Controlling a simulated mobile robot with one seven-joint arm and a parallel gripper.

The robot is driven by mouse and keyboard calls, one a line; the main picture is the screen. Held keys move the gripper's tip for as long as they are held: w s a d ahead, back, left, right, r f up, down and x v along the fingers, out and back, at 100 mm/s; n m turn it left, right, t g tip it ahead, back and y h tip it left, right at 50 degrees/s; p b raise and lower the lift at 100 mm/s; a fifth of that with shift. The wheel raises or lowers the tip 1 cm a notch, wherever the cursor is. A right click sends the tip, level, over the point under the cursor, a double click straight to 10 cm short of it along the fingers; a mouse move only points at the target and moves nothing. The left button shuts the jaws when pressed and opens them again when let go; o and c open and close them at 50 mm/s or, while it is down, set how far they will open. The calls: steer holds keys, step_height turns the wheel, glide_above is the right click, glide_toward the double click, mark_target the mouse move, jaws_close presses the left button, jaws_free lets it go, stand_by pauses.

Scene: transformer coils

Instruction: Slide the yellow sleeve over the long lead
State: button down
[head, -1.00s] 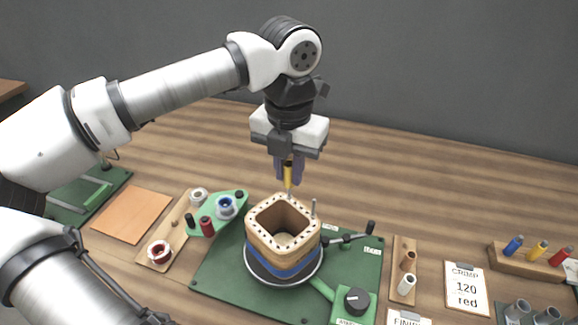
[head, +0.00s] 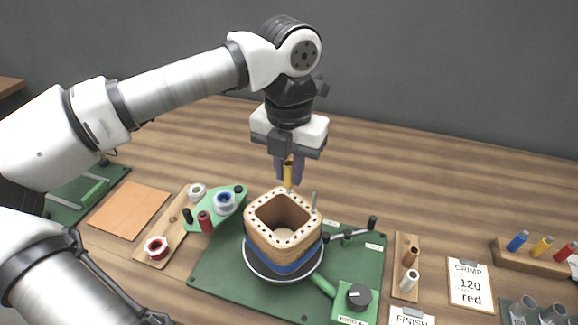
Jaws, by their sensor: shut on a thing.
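My gripper (head: 288,176) is shut on the yellow sleeve (head: 287,175), which hangs upright between the fingers. It is just above the back rim of the tan, square coil (head: 284,238), which has a blue band around its lower part. A thin grey lead (head: 290,189) shows directly under the sleeve's lower end. I cannot tell whether its tip is inside the sleeve. A second grey lead (head: 314,201) stands upright at the coil's right corner, clear of the gripper.
The coil stands on a round plate on a green base (head: 220,270), with a dark-knobbed lever (head: 372,222) and a dial box (head: 358,297) at right. Spools stand at left. A rack (head: 530,258) holds blue, yellow and red pieces at far right. The back of the table is clear.

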steer(key=shift+f+b, duration=0.3)
steer(key=shift+f, duration=0.1)
steer(key=c, duration=0.8)
jaws_free()
steer(key=shift+c, duration=0.2)
steer(key=shift+r, duration=0.15)
steer(key=shift+r+p, duration=2.55)
steer(key=shift+r, duration=1.4)
steer(key=shift+s+f, duration=0.1)
